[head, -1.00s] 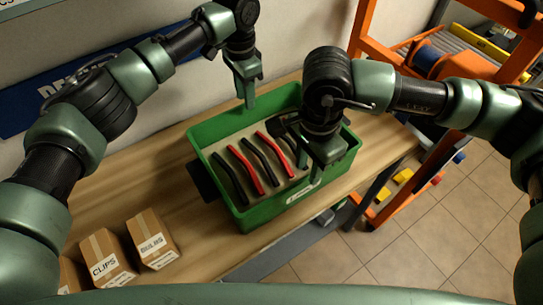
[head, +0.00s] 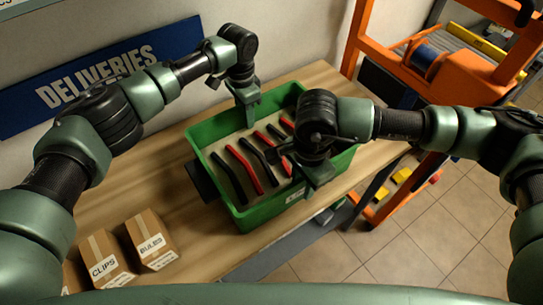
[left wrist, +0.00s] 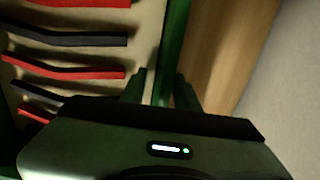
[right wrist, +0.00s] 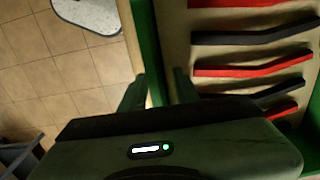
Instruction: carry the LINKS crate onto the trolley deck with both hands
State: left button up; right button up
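The green crate (head: 262,219) stands on the wooden bench with red and black bent links inside; its front label is partly hidden. My left gripper (head: 248,115) is at the crate's back wall. In the left wrist view its open fingers (left wrist: 160,90) are on either side of the green wall (left wrist: 168,60), with small gaps visible. My right gripper (head: 318,185) is at the front wall. In the right wrist view its open fingers (right wrist: 158,90) are on either side of that wall (right wrist: 146,45). An orange frame (head: 357,35), possibly the trolley, stands right of the bench; I cannot make out its deck clearly.
Cardboard boxes labelled CLIPS (head: 108,263) and BULBS (head: 150,240) stand at the bench's front left. A blue DELIVERIES sign (head: 90,78) leans at the wall. Yellow pieces (head: 401,175) show low by the orange frame. Tiled floor (head: 440,235) is open at right.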

pick_arm(q)
grip_shut()
pick_arm(e)
grip_shut()
pick_arm(q)
jog(key=shift+w+d+r, duration=0.1)
jog(key=shift+r, duration=0.05)
pick_arm(e)
jog(key=shift+w+r, duration=0.1)
jog(key=shift+r, duration=0.05)
dwell(0.7)
